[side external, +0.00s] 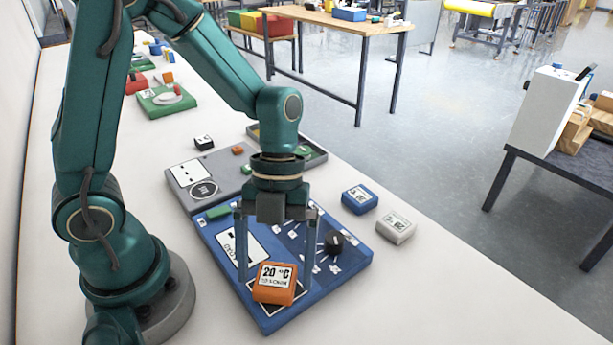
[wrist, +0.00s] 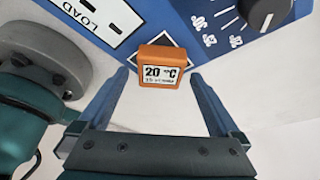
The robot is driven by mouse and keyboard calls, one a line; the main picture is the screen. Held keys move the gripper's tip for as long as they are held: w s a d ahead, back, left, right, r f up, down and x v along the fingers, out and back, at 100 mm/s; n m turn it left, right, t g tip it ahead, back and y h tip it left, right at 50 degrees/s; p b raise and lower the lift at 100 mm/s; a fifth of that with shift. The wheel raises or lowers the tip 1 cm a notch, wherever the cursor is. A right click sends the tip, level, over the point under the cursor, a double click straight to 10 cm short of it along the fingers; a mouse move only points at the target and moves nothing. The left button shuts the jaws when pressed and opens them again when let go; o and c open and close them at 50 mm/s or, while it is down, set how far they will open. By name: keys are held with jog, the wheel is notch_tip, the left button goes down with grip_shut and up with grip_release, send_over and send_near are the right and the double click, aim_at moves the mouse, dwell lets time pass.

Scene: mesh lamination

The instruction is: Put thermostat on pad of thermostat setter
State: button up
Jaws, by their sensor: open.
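The thermostat is an orange block (side external: 274,284) with a white "20 °C" label. In the wrist view the orange block (wrist: 162,68) shows between and just beyond the fingertips, label facing the camera. My gripper (side external: 276,284) is open, pointing down, with one finger on either side of the block. In the wrist view my gripper (wrist: 160,78) shows gaps between the fingers and the block. Exact contact under the block is hidden.
The blue board carries a black knob (side external: 334,242) and a white "LOAD" panel. A blue block (side external: 359,199) and a white block (side external: 396,227) lie to its right. A grey board (side external: 190,192) and a small black block (side external: 204,142) are behind. The front right table is clear.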

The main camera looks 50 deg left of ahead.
jog(key=v, duration=1.1)
jog(key=s+a+n+t+y, duration=0.1)
jog(key=n+t, duration=0.2)
jog(key=n, duration=0.6)
jog(key=s+a+n+t+y, duration=0.1)
jog(key=s+n+t, duration=0.1)
jog(key=n, duration=0.7)
jog(key=s+a+r+n+t+y, duration=0.1)
jog(key=n+t, duration=0.2)
jog(key=n, duration=0.6)
jog(key=shift+s+a+r+t, duration=0.1)
jog(key=shift+s+a+t, duration=0.1)
jog(key=shift+t, duration=0.2)
